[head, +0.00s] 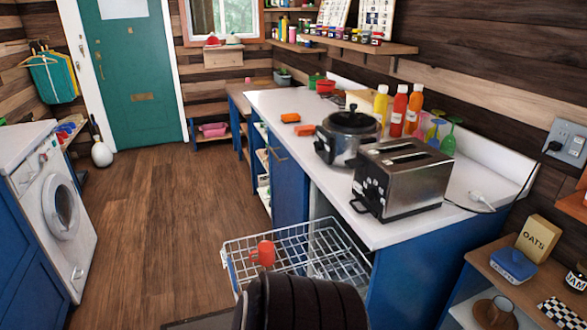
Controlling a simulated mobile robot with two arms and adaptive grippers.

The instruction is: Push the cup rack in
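The cup rack (328,240) is a white wire basket standing out from an opening under the white counter, between blue cabinet fronts. A small red-orange thing (264,246), perhaps a cup, shows at its near left part. A dark ribbed shape at the bottom middle, which may be part of my arm, hides the near part of the rack. Neither gripper's fingers can be made out in the head view. How far the rack reaches inside the opening is hidden by the counter.
On the counter (285,106) stand a toaster (403,178), a dark pot (346,136), and several bottles and glasses. A washing machine (55,210) is at the left. The wooden floor (165,210) between is clear. A low shelf with an oats box (538,238) is at the right.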

